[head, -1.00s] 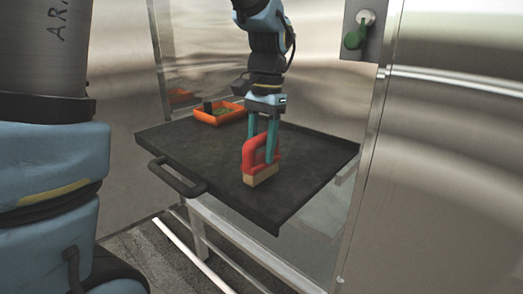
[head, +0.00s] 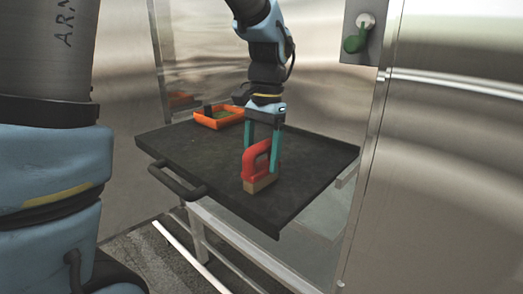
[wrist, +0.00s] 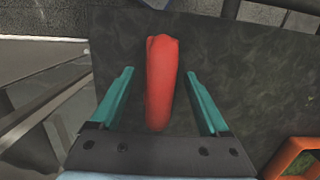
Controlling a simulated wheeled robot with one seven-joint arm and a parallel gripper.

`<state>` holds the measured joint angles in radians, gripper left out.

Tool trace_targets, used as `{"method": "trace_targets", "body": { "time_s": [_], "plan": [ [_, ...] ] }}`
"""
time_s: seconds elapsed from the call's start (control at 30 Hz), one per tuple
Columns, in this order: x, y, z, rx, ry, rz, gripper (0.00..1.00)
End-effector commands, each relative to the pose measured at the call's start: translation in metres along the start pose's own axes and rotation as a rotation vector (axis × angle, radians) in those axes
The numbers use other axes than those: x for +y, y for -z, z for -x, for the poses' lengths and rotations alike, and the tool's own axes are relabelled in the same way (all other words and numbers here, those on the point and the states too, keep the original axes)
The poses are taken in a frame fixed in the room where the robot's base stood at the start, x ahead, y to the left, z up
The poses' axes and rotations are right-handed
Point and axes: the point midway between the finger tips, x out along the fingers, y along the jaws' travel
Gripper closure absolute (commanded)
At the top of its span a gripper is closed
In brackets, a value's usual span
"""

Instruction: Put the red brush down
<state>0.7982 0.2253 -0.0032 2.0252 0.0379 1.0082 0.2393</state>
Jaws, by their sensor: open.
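The red brush (head: 256,161), with a red loop handle and a pale tan block of bristles (head: 261,184) below it, stands upright on the black tray table (head: 215,175), near its front right part. My gripper (head: 262,160) points down over the brush with its teal fingers apart, one on each side of the handle. In the wrist view the red handle (wrist: 161,85) lies between the open fingers (wrist: 160,100), with a gap on both sides. The bristles are hidden under the handle in the wrist view.
An orange bin (head: 218,117) with green and dark contents sits at the back of the table; its corner shows in the wrist view (wrist: 294,158). A black bar handle (head: 177,182) is on the table's front edge. The table's left part is clear.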

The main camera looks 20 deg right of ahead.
Motion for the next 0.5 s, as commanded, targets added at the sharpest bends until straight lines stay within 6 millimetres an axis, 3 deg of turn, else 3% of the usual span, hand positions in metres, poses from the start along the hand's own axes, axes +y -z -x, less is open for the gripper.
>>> {"method": "trace_targets", "body": {
  "time_s": [0.17, 0.5],
  "plan": [
    [0.000, 0.001, 0.015, 0.004, 0.001, 0.000, 0.21],
    [0.000, 0.001, 0.084, 0.005, 0.001, 0.000, 0.21]
  ]
}}
